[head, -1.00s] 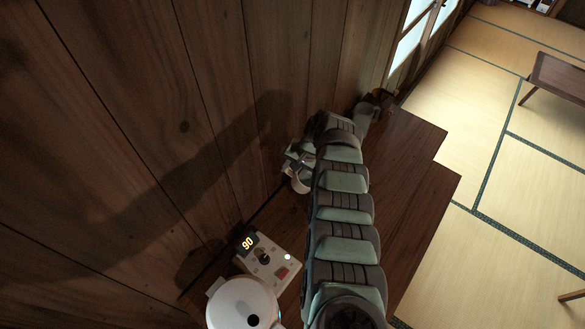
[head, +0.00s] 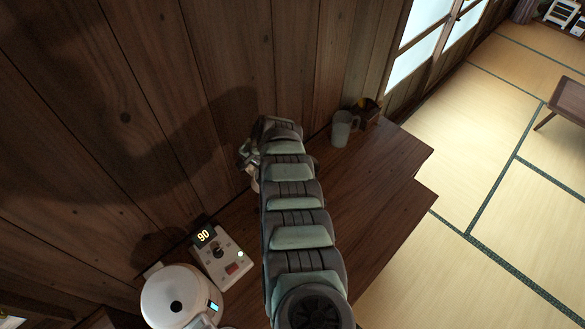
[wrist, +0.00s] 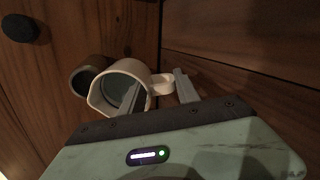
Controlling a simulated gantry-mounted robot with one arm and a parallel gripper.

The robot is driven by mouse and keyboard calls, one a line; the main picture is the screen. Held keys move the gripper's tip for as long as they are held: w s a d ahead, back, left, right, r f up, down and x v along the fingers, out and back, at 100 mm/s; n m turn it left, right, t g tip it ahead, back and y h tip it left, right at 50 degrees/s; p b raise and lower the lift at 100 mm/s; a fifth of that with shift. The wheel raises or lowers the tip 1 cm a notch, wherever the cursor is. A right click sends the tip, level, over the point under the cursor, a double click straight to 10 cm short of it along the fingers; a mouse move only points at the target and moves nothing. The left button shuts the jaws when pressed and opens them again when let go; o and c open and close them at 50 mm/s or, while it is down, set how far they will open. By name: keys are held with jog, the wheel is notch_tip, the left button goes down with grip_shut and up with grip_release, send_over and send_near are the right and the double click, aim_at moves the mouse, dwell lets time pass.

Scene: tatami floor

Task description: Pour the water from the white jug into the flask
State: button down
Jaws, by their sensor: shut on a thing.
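The white jug (wrist: 108,88) is close in the wrist view, with its spout at the lower left and its handle on the right. My gripper (wrist: 160,92) is shut on the jug at its handle side. One finger shows against the jug's mouth and the other lies beyond the handle. I cannot tell the water level inside. A round brown-rimmed vessel (wrist: 82,76) is just behind the jug, perhaps the flask. In the head view my arm covers most of the gripper (head: 250,160) and the jug, close to the wooden wall.
A white kettle (head: 165,288) and a control unit (head: 222,258) reading 90 stand at the near end of the wooden counter (head: 375,205). A grey handled mug (head: 342,129) and a dark box (head: 370,109) stand at its far end. The counter right of my arm is clear.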

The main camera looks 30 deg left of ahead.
jog(key=shift+s+a, duration=0.1)
jog(key=shift+s, duration=0.05)
jog(key=shift+s+a+r, duration=0.1)
jog(key=shift+s+a, duration=0.05)
jog(key=shift+r+y+p, duration=0.1)
jog(key=shift+y+p, duration=0.2)
jog(key=shift+p, duration=0.25)
dwell(0.5)
jog(key=shift+d+r+y+p, duration=0.4)
jog(key=shift+r+y+p, duration=0.5)
jog(key=shift+p, duration=0.9)
dwell(2.0)
jog(key=shift+d+r+y, duration=0.25)
jog(key=shift+y, duration=0.25)
dwell(0.3)
jog(key=shift+d+r+y+b, duration=0.45)
jog(key=shift+r+y+b, duration=0.15)
jog(key=shift+y, duration=0.4)
dwell(1.0)
